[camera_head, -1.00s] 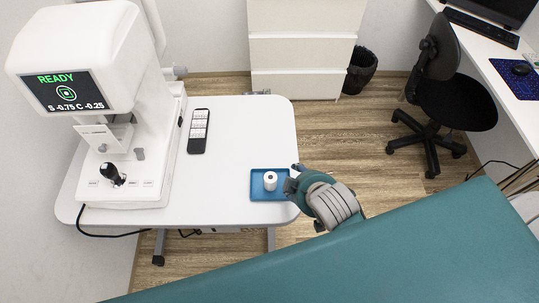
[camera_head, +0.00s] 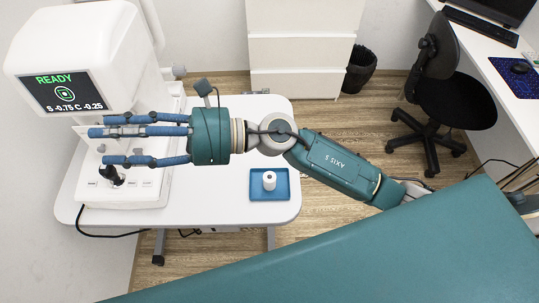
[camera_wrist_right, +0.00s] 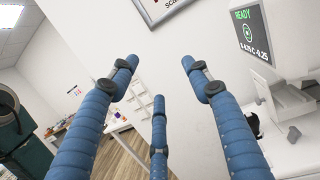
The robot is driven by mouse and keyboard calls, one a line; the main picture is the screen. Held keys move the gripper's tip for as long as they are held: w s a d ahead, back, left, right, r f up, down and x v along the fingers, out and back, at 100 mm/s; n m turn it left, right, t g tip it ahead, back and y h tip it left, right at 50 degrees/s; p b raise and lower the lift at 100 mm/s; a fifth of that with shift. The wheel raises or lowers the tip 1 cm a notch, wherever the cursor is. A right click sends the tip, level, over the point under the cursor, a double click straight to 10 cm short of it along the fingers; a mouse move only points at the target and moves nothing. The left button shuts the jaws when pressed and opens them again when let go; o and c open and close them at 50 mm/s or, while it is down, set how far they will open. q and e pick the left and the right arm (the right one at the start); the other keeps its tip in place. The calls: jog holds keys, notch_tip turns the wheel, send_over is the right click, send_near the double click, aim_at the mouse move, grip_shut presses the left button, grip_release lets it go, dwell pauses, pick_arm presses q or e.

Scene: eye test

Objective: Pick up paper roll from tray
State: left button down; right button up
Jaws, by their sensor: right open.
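A small white paper roll (camera_head: 269,181) stands upright in a blue tray (camera_head: 284,185) at the front right of the white table. My right gripper (camera_head: 100,138) comes across from the right and points left, in front of the eye-test machine. Its blue fingers are spread and empty, and it is well to the left of the tray. In the right wrist view the open fingers (camera_wrist_right: 158,76) have nothing between them, and the roll and tray do not show. My left gripper is in neither view.
The eye-test machine (camera_head: 75,60) with a lit screen stands at the table's left; it also shows at the right of the wrist view (camera_wrist_right: 250,40). A teal padded surface (camera_head: 400,255) fills the front. A black chair (camera_head: 450,95) stands at the right.

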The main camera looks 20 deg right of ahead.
jog(key=s+f+n+g+h, duration=0.3)
jog(key=f+n+g, duration=0.1)
jog(key=f+n, duration=0.25)
jog(key=n+h, duration=1.1)
jog(key=h, duration=0.6)
send_over(270, 177)
notch_tip(270, 177, down, 18)
jog(key=f, duration=0.1)
jog(key=shift+t, duration=0.4)
notch_tip(270, 177, down, 6)
jog(key=b, duration=0.3)
jog(key=shift+f, duration=0.1)
notch_tip(270, 177, down, 2)
jog(key=b, duration=0.3)
jog(key=shift+f, duration=0.1)
jog(key=shift+f+b, duration=0.5)
jog(key=shift+b, duration=0.2)
jog(key=shift+c, duration=0.2)
